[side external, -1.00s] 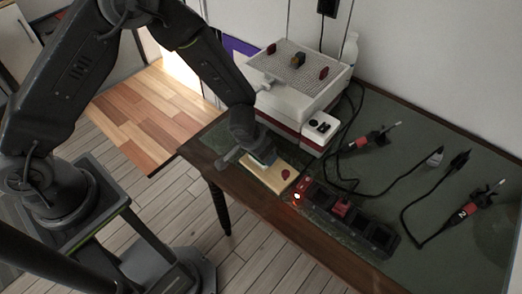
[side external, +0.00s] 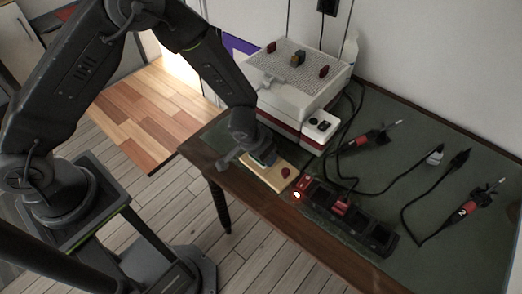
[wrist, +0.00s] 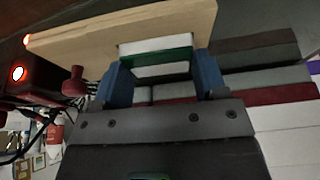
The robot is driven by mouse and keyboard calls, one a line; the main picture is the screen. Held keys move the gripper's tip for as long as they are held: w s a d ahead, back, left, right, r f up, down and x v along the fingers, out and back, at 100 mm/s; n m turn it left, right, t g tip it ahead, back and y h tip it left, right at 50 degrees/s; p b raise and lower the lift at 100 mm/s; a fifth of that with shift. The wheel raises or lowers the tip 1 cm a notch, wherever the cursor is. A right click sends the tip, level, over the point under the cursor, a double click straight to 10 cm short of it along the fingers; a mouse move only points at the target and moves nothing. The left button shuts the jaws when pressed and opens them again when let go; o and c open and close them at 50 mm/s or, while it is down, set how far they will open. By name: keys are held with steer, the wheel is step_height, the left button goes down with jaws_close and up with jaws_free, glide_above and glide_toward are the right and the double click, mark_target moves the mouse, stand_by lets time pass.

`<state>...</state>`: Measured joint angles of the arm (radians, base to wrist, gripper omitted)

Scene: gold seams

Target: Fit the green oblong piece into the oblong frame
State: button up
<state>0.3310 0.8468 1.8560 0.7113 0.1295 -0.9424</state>
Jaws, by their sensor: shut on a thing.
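My gripper (wrist: 163,70) has two blue fingers, shut on the green oblong piece (wrist: 157,57). In the wrist view its green edge shows between the fingers, with a pale strip along it, against the light wooden board (wrist: 80,45). In the side view my gripper (side external: 262,160) is low over the far-left part of the board (side external: 256,176) at the table's front edge. The oblong frame is not clearly visible. I cannot tell whether the piece touches the board or sits in an opening.
A red knob (side external: 286,173) stands on the board's near end. A power strip (side external: 352,221) with a lit red switch lies to the right. A white box (side external: 290,85) with a perforated top stands behind. Cables and red-black tools (side external: 370,138) lie on the green table.

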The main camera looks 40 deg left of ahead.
steer(key=o, duration=0.8)
steer(key=shift+r, duration=3.55)
